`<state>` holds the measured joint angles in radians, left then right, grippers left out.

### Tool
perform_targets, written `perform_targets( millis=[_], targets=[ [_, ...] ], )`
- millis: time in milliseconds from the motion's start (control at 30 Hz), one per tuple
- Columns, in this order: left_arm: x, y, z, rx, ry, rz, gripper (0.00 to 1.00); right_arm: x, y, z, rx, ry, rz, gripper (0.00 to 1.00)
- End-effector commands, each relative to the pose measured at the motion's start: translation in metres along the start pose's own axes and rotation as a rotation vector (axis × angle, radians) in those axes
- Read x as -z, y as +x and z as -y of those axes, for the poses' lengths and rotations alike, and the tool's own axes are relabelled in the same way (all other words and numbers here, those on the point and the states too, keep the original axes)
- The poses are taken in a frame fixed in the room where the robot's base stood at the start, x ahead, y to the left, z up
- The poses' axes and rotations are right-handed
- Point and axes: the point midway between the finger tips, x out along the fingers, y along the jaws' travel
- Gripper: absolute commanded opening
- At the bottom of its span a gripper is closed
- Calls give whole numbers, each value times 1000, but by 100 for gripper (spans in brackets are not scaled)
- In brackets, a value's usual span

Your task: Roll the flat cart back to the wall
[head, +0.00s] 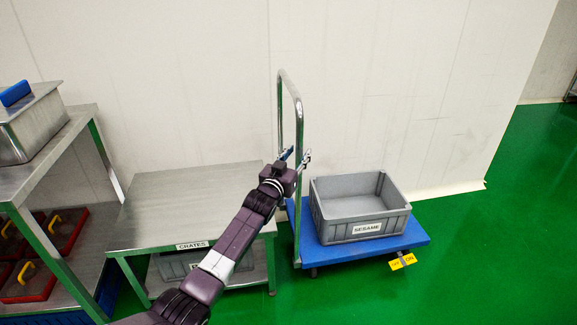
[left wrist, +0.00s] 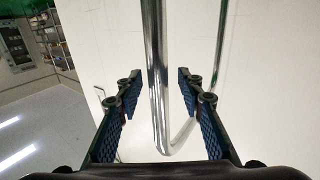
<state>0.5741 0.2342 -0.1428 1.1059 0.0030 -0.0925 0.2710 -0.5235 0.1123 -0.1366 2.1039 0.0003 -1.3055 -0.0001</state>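The flat cart has a blue deck (head: 379,246) and a tall steel push handle (head: 281,100) at its left end. It stands on the green floor near the white wall; the exact gap is hidden. A grey crate (head: 361,231) labelled SESAME sits on the deck and looks empty. My left gripper (head: 297,158) is at the handle, about mid-height. In the left wrist view, its two blue-padded fingers are spread, with the handle tube (left wrist: 156,80) between them and visible space on both sides. My right gripper is not in view.
A steel table (head: 170,205) labelled CRATES stands left of the cart, with a grey crate (head: 175,267) beneath. A steel shelf (head: 60,155) with a metal bin (head: 35,125) stands at far left. Green floor is clear at right.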

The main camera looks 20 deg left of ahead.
Motion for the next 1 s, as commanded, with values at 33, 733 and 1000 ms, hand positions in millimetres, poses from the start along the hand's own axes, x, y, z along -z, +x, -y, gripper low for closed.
perform_targets(
  millis=[33,733,1000],
  targets=[
    [-1,-7,0,0,0,1,35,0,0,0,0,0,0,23],
    [0,-104,1,1,1,1,35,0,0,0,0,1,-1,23],
    [0,-108,2,2,1,1,35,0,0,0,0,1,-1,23]
  ],
)
